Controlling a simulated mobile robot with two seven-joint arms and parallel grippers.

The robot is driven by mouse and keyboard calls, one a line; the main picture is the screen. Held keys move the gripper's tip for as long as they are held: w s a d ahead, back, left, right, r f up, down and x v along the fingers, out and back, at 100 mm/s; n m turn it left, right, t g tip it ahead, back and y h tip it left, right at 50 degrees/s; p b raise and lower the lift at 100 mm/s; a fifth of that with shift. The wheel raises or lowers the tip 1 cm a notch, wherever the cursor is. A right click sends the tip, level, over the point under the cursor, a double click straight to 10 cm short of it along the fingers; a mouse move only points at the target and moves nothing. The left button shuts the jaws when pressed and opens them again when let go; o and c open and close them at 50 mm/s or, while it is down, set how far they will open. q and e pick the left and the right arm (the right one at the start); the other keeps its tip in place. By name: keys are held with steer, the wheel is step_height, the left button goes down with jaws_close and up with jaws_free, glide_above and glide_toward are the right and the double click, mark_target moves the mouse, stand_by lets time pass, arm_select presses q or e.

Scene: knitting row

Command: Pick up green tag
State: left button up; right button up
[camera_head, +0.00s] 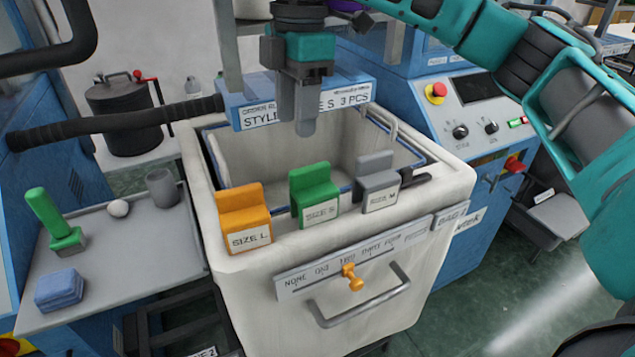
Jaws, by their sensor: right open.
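The green tag (315,192), with a label reading SIZE S, stands on the front rim of the white bin (235,290). An orange tag (242,214) marked SIZE L stands to its left, and a grey tag (375,182) to its right. My right gripper (305,125) points down above the bin, behind and above the green tag and apart from it. It is open and empty, though its fingers overlap in this view. It covers part of the blue order sign (350,96). My left gripper does not show.
A grey side table (120,285) at left holds a green-handled tool (55,222), blue folded cloths (60,289), a white ball (118,208) and a grey cup (162,188). A handle (365,304) and an orange knob (352,278) stick out from the bin's front.

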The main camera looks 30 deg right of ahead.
mark_target(310, 167)
steer(key=shift+m+h, duration=0.6)
steer(key=f, duration=0.3)
steer(key=d+f, duration=0.1)
steer(key=f, duration=0.3)
steer(key=d+f, duration=0.1)
steer(key=f, duration=0.3)
steer(key=shift+w+d+p, duration=0.15)
steer(key=shift+w+p, duration=0.05)
steer(key=shift+p, duration=0.15)
steer(key=shift+c, duration=0.3)
jaws_close()
